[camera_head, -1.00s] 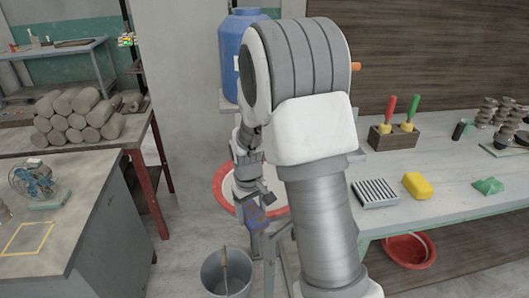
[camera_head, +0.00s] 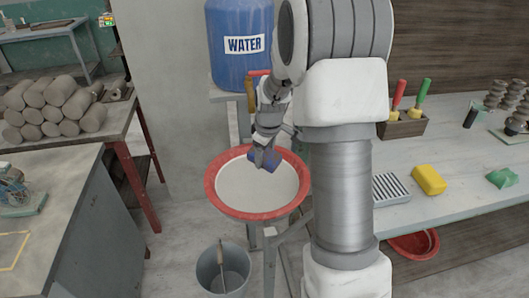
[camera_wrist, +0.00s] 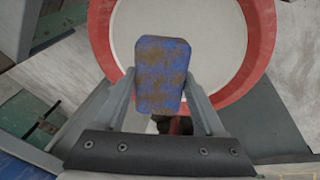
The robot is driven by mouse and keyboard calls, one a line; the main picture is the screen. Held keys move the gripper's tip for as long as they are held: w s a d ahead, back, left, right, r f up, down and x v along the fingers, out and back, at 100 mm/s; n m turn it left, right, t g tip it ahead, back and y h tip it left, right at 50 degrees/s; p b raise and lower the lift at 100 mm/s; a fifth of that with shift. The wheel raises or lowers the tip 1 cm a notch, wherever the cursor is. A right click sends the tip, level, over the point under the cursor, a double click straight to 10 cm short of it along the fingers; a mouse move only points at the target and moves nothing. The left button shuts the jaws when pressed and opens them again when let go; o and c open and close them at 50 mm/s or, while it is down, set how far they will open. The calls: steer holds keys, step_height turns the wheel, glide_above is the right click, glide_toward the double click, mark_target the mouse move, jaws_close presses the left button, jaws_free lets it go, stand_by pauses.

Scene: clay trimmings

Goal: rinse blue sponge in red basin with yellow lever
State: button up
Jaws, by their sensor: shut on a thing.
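A blue sponge (camera_wrist: 162,75) with brown smears is held between the two fingers of my gripper (camera_wrist: 160,95) in the wrist view. In the head view the sponge (camera_head: 264,160) is over the back part of the red basin (camera_head: 213,190), with my gripper (camera_head: 266,150) above it. The basin has a red rim and a pale grey inside. The blue water barrel (camera_head: 241,65) with a WATER label stands behind the basin. A yellow lever (camera_head: 250,92) shows below the barrel, partly hidden by my arm.
A grey bucket (camera_head: 222,272) stands on the floor in front of the basin. The table at right (camera_head: 430,222) holds a yellow sponge (camera_head: 429,180), a ribbed block (camera_head: 390,188) and a green piece (camera_head: 503,178). Another red basin (camera_head: 413,245) sits beneath it.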

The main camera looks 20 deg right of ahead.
step_height(320, 180, down, 10)
steer(key=b, duration=0.6)
steer(key=shift+b, duration=0.4)
steer(key=shift+w+d, duration=0.1)
steer(key=shift+w+d, duration=0.15)
steer(key=shift+d, duration=0.1)
steer(key=shift+a, duration=0.15)
stand_by(0.5)
steer(key=shift+s+a, duration=0.25)
steer(key=shift+w+d, duration=0.15)
steer(key=shift+d, duration=0.05)
steer(key=shift+w+d, duration=0.1)
steer(key=shift+d, duration=0.1)
stand_by(0.3)
